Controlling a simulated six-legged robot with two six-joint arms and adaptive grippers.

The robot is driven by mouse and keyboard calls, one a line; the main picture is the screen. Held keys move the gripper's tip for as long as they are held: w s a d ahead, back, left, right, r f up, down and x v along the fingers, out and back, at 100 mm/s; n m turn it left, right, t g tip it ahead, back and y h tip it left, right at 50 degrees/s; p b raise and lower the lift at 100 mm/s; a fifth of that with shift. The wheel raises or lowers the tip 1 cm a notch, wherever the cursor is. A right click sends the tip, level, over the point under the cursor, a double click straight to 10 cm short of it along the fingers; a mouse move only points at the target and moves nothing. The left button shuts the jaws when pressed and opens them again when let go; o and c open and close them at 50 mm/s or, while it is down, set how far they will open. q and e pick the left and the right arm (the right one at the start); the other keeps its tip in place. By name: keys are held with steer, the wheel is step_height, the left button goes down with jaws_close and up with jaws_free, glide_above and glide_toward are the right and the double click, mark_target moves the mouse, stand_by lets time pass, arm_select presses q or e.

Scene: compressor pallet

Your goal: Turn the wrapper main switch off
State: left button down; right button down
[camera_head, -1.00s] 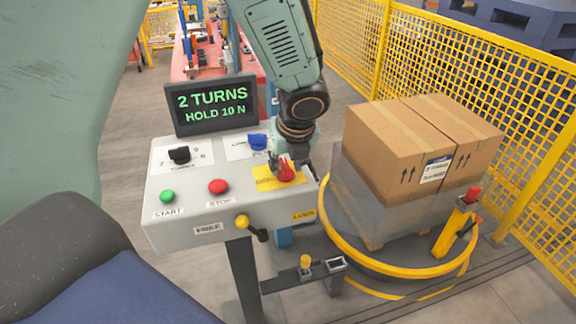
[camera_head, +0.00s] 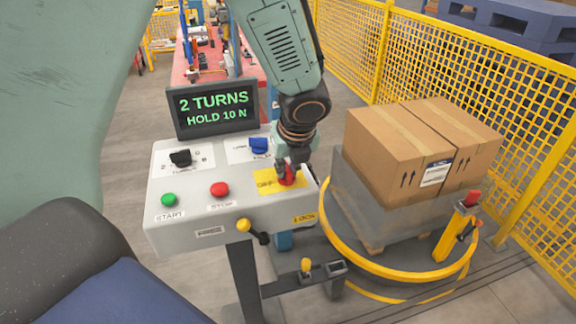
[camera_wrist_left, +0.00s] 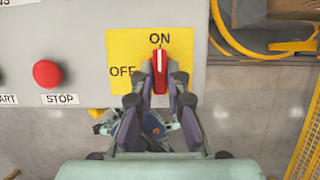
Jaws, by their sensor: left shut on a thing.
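The red main switch (camera_head: 288,174) sits on a yellow plate (camera_head: 266,181) at the right of the grey control panel. In the left wrist view the red switch handle (camera_wrist_left: 159,70) stands upright, its white line pointing at ON; OFF is printed to its left. My left gripper (camera_head: 284,170) reaches down onto the switch from above. In the wrist view its two fingers (camera_wrist_left: 159,98) are on either side of the lower part of the handle, shut on it. The lowest part of the handle is hidden between the fingers. My right gripper is not in view.
The panel (camera_head: 185,223) carries a green START button (camera_head: 169,200), a red STOP button (camera_head: 219,189), a black knob (camera_head: 180,157) and a blue knob (camera_head: 258,146). A display (camera_head: 215,108) reads "2 TURNS HOLD 10 N". Right of it stand boxes (camera_head: 400,150) within a yellow ring (camera_head: 400,273).

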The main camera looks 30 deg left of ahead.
arm_select(q)
steer(key=shift+w+r, duration=0.1)
steer(key=n+p, duration=0.2)
steer(key=shift+r+g+y+p, duration=0.2)
steer(key=shift+g+y+p, duration=0.1)
steer(key=n+p, duration=0.1)
steer(key=n, duration=0.1)
steer(key=n+g+p, duration=0.1)
steer(key=p, duration=0.1)
steer(key=shift+w+n+y+p, duration=0.2)
steer(key=shift+n+y+p, duration=0.1)
steer(key=shift+n, duration=0.1)
steer(key=n+g+p, duration=0.1)
steer(key=n+p, duration=0.1)
steer(key=n, duration=0.1)
steer(key=shift+w+n+g, duration=0.1)
steer(key=shift+n+g, duration=0.2)
steer(key=shift+g, duration=0.1)
steer(key=n+g+p, duration=0.1)
steer(key=n, duration=0.2)
steer(key=shift+w+f+n+p, duration=0.1)
steer(key=shift+n+p, duration=0.2)
steer(key=shift+p, duration=0.1)
steer(key=n, duration=0.2)
steer(key=n+g+h, duration=0.1)
steer(key=n, duration=0.1)
steer(key=shift+w+a+n+g+h, duration=0.15)
steer(key=shift+n+g+h, duration=0.15)
